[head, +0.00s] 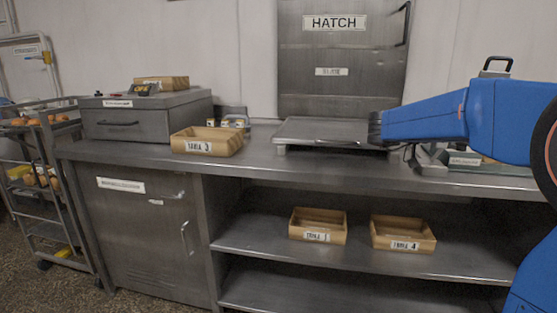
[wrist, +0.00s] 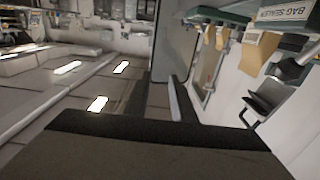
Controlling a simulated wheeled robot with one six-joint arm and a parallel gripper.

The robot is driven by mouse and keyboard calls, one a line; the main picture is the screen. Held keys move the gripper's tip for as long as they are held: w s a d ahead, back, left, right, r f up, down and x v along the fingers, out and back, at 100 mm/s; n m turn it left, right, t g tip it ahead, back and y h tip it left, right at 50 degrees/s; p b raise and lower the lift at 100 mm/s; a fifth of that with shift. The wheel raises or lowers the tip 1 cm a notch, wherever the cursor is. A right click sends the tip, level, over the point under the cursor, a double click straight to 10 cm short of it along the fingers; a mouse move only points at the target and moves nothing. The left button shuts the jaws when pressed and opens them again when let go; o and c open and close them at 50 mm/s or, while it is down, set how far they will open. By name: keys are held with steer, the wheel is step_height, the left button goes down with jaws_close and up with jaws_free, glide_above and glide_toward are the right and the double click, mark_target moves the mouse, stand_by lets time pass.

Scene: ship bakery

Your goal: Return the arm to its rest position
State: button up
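My blue arm (head: 430,115) reaches in from the right in the head view, stretched nearly level to the left above the counter. My gripper (head: 374,128) is the dark end of it, in front of the wall below the hatch and over the right part of a flat metal plate. In the wrist view my gripper (wrist: 160,98) shows two dark fingers with a gap between them. It looks open, and nothing shows between the fingers. In the head view its fingers are too small to make out clearly.
The tray marked 3 (head: 206,141) stands on the counter, left of the metal plate (head: 325,132). Two more wooden trays (head: 317,226) (head: 403,233) sit on the shelf below. The hatch (head: 342,60) is behind. A rack trolley (head: 48,205) stands at the left.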

steer(key=w+a+r+n+t+y, duration=0.25)
steer(key=w+n+t, duration=0.25)
steer(key=t, duration=0.4)
steer(key=w+a+r+n+t+y, duration=0.1)
steer(key=w+a+r+n+t, duration=0.25)
steer(key=t, duration=0.55)
steer(key=s+a+f+n+t+y, duration=0.1)
steer(key=a+f+n+t+y, duration=0.1)
steer(key=a+f+n+y, duration=0.35)
steer(key=s+a+f+n+t+y, duration=0.1)
steer(key=a+f+n+y, duration=0.15)
steer(key=a+y, duration=0.5)
steer(key=s+a+f+n+g+y, duration=0.1)
steer(key=s+a+f+n+g, duration=0.2)
steer(key=s+f, duration=0.45)
steer(key=s+a+f+n+g+y, duration=0.1)
steer(key=s+a+f+g+y, duration=0.15)
steer(key=s+a+f, duration=0.55)
steer(key=s+d+f+g+h, duration=0.1)
steer(key=s+d+f+g, duration=0.1)
steer(key=s+f, duration=0.4)
steer(key=s+d+f+g+h, duration=0.1)
steer(key=s+d+f+g, duration=0.2)
steer(key=s+f, duration=0.4)
steer(key=shift+s+d+f+g, duration=0.2)
steer(key=shift+s+d+g, duration=0.1)
steer(key=shift+s+g, duration=0.7)
